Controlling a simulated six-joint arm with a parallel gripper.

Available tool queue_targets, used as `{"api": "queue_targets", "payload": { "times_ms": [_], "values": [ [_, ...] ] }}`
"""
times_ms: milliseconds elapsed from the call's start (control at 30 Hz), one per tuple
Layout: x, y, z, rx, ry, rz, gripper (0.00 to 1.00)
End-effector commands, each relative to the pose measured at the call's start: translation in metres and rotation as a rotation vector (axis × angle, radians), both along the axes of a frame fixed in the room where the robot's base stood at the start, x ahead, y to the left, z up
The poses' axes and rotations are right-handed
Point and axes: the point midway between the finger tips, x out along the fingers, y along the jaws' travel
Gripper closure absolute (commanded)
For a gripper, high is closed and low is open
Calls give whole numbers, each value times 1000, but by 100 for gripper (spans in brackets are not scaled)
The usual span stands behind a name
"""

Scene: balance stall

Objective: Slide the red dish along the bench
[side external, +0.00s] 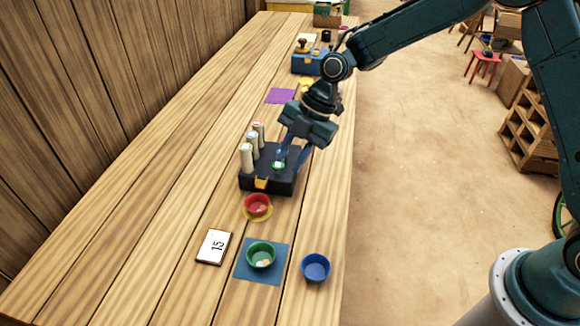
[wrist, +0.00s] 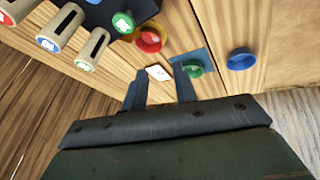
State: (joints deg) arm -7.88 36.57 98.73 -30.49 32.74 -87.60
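The red dish (side external: 257,204) stands upright on a yellow round mat (side external: 258,216), just in front of a dark block. A few small pale bits seem to lie in the dish. The dish also shows near the top of the wrist view (wrist: 150,39). My gripper (side external: 291,160) is over the right part of the dark block, behind and to the right of the dish and apart from it. In the wrist view its two fingers (wrist: 160,76) are spread, with nothing held between them.
The dark block (side external: 255,183) holds several pale cylinders (side external: 246,158) with coloured tops. A green dish (side external: 261,256) sits on a blue square mat (side external: 244,272), a blue dish (side external: 316,267) to its right. A card marked 15 (side external: 214,246) lies left. The bench's front left is clear.

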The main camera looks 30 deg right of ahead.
Motion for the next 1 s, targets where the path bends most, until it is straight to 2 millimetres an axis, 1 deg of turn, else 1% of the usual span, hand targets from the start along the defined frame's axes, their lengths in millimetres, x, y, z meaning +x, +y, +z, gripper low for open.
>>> {"api": "queue_targets", "payload": {
  "times_ms": [267, 1000],
  "values": [
    [1, 8, -17, -1, 3, 0, 72],
    [7, 51, -105, -1, 0, 0, 72]
  ]
}}
